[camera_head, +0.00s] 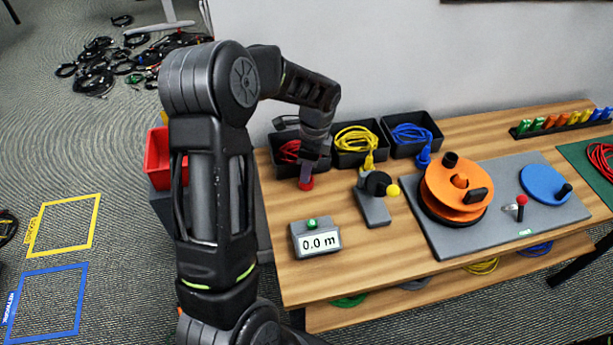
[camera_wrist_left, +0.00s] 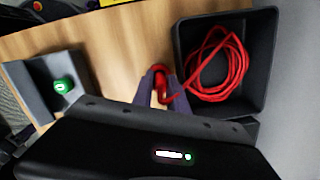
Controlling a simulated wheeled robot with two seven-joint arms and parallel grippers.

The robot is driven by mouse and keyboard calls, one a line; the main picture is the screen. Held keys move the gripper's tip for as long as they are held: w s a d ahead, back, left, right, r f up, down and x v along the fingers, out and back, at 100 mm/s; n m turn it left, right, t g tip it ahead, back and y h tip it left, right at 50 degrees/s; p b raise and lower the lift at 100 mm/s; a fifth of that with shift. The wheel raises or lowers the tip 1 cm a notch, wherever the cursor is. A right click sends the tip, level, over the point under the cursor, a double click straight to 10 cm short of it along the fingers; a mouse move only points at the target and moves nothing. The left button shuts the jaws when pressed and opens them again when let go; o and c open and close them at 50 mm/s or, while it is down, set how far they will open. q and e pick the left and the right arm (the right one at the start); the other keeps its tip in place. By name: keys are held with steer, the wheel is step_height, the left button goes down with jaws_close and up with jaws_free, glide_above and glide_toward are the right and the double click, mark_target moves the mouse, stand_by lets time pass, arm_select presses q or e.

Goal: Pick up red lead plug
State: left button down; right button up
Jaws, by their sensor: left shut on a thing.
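The red lead plug (camera_head: 307,183) is at the front of the left black bin, over the wooden table. My left gripper (camera_head: 308,171) comes down from above and is shut on it. In the left wrist view the gripper's two fingers (camera_wrist_left: 159,98) close around the red plug (camera_wrist_left: 163,82). The red lead (camera_wrist_left: 217,65) lies coiled in its black bin (camera_wrist_left: 262,60), and its end runs over the bin's edge to the plug. In the head view my gripper and wrist hide part of this bin. My right gripper is not in view.
Bins with a yellow lead (camera_head: 357,139) and a blue lead (camera_head: 411,134) stand to the right. A length meter (camera_head: 316,240) reading 0.0 m, a grey stand with a yellow knob (camera_head: 374,205) and an orange reel (camera_head: 456,186) stand on the table. Bare wood lies between meter and bins.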

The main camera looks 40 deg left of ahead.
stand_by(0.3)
arm_select(q)
step_height(320, 180, up, 10)
steer(key=shift+r+b, duration=0.1)
steer(key=shift+b, duration=0.25)
stand_by(1.4)
